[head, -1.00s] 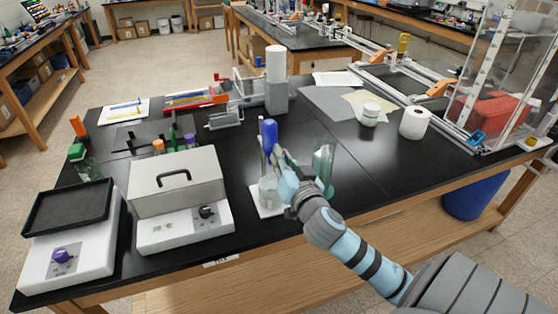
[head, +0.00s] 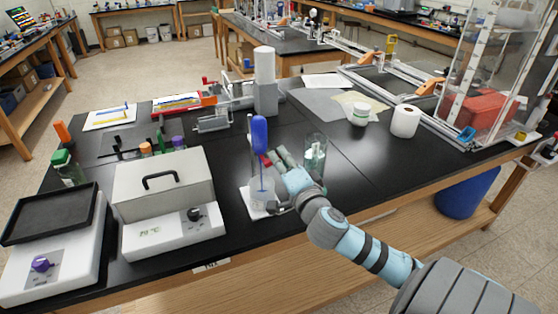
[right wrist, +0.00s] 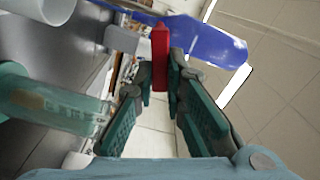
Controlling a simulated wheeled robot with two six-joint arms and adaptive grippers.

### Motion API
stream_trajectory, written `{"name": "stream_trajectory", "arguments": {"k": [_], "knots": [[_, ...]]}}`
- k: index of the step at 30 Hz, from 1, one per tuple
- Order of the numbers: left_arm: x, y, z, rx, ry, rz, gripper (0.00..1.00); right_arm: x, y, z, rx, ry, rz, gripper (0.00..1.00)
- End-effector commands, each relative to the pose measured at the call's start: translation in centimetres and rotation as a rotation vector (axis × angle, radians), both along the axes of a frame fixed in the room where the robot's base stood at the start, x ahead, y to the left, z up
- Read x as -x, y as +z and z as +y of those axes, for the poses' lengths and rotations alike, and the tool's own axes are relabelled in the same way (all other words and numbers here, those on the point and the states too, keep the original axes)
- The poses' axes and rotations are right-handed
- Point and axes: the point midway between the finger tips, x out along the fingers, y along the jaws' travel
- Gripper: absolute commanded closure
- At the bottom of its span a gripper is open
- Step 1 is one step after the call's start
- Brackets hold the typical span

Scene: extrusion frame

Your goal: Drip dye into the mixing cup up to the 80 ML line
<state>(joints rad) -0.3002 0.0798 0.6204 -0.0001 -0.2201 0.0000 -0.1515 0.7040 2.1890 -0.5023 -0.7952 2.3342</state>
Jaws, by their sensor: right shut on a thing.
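The clear mixing cup (head: 262,197) stands on a white square base near the table's front edge. Its markings and liquid level are too small to read. An upright blue dye holder (head: 259,134) is above the cup. It also shows in the right wrist view (right wrist: 205,42). A red handle (head: 266,160) sits on its lower part. My right gripper (head: 276,163) is beside it at the right, shut on the red handle, which stands between its fingertips in the right wrist view (right wrist: 160,58). My left gripper is not in view.
A clear glass vessel (head: 315,152) stands close to the right of my right gripper. A grey box (head: 162,185) on a white instrument is left of the cup. The table between is clear.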

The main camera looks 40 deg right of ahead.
Motion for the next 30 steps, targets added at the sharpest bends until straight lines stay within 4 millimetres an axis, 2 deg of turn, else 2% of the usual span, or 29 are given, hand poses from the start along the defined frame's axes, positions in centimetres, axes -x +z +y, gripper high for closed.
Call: {"name": "stream_trajectory", "arguments": {"k": [9, 24, 25, 27, 29, 30], "knots": [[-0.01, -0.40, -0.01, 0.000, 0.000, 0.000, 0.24, 0.04, -0.42, -0.14, -0.115, -0.001, -0.041, 1.00], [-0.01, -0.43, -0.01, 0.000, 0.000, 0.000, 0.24, 0.04, -0.48, -0.15, -0.136, 0.000, -0.047, 1.00], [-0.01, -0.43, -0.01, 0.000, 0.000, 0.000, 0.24, 0.04, -0.48, -0.15, -0.136, 0.000, -0.047, 0.87], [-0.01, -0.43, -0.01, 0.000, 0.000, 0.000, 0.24, 0.04, -0.48, -0.15, -0.136, 0.000, -0.047, 0.76], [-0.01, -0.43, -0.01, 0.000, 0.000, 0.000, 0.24, 0.04, -0.48, -0.14, -0.136, 0.000, -0.047, 0.68], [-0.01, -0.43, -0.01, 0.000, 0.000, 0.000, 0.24, 0.04, -0.49, -0.14, -0.136, 0.000, -0.047, 0.68]]}}
